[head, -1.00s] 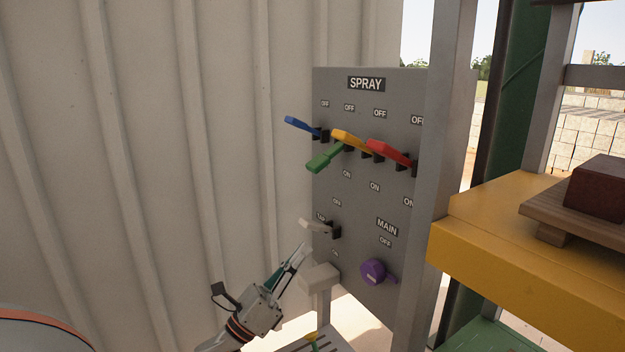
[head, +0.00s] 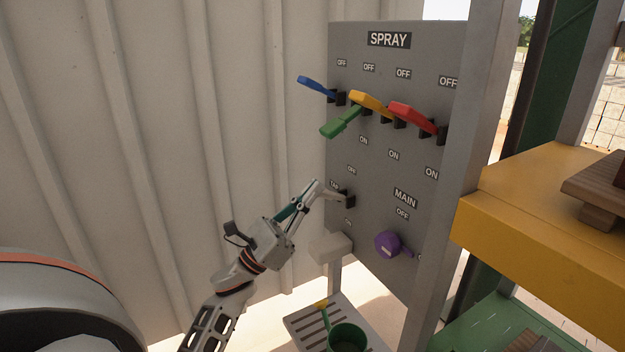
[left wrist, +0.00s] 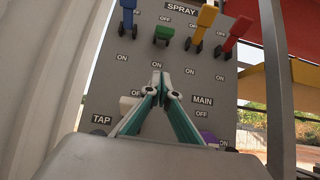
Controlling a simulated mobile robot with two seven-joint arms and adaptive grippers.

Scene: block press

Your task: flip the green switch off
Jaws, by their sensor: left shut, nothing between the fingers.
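The grey SPRAY panel (head: 345,230) carries a row of levers. The green switch (head: 341,122) hangs lower than the blue, yellow and red levers and points outward and down, away from its OFF label. It also shows in the left wrist view (left wrist: 164,33), above my fingertips. My left gripper (head: 315,184) is shut and empty, below the green switch and near the pale TAP lever. In the left wrist view its fingertips (left wrist: 161,80) meet in front of the panel; I cannot tell whether they touch anything. My right gripper is out of view.
The blue (head: 315,86), yellow (head: 370,102) and red (head: 411,116) levers sit close to the green one. The white TAP lever (left wrist: 128,102) and the purple MAIN knob (head: 388,244) are lower. A yellow shelf (head: 520,225) stands right; a corrugated wall (head: 160,120) is left.

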